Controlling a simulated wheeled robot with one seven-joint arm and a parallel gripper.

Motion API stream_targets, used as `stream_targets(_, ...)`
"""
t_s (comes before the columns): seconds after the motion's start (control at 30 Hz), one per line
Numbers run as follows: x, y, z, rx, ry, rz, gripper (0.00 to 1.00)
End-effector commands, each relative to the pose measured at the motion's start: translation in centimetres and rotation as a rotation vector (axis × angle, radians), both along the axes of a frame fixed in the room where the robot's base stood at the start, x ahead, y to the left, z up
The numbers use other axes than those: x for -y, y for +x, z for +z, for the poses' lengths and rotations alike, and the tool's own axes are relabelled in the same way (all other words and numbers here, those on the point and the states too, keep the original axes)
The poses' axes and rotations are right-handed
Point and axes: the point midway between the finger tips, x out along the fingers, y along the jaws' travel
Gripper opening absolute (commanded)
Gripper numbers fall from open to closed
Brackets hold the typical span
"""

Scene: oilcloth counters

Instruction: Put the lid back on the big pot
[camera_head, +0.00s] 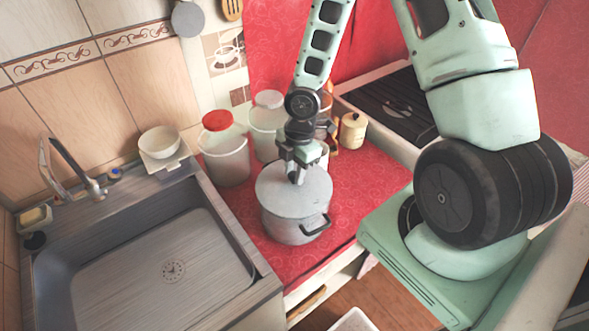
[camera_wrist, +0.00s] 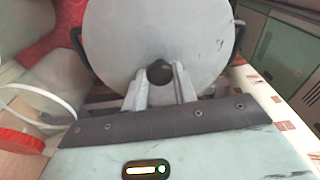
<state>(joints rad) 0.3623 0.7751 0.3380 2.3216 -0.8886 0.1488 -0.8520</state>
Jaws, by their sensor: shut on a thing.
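The big pot (camera_head: 290,225) is a grey metal pot with dark side handles, standing on the red oilcloth counter. Its round grey lid (camera_head: 315,187) lies over the top of the pot and looks about level; I cannot tell whether it is fully seated on the rim. My gripper (camera_head: 297,178) points down over the middle of the lid and is shut on the lid's dark knob (camera_wrist: 159,72). The wrist view shows the lid (camera_wrist: 160,30) filling the upper middle, with the pot's handles showing at both sides.
A sink (camera_head: 165,265) lies left of the pot. A red-lidded container (camera_head: 225,155), another pale container (camera_head: 267,125) and a small cream jar (camera_head: 352,131) stand behind it. A dark stovetop (camera_head: 390,105) is at the back right. Red counter (camera_head: 370,195) is free right of the pot.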

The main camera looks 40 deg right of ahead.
Motion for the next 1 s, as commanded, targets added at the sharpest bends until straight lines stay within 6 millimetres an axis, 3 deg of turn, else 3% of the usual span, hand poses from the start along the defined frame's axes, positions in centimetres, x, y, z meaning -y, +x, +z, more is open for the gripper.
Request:
stream_targets(0.93,0.02,0.02,-0.07,0.0,0.0,-0.001,0.0)
stream_targets(0.97,0.02,0.02,-0.07,0.0,0.0,-0.001,0.31)
stream_targets(1.0,0.02,0.03,-0.06,0.0,0.0,0.0,0.42)
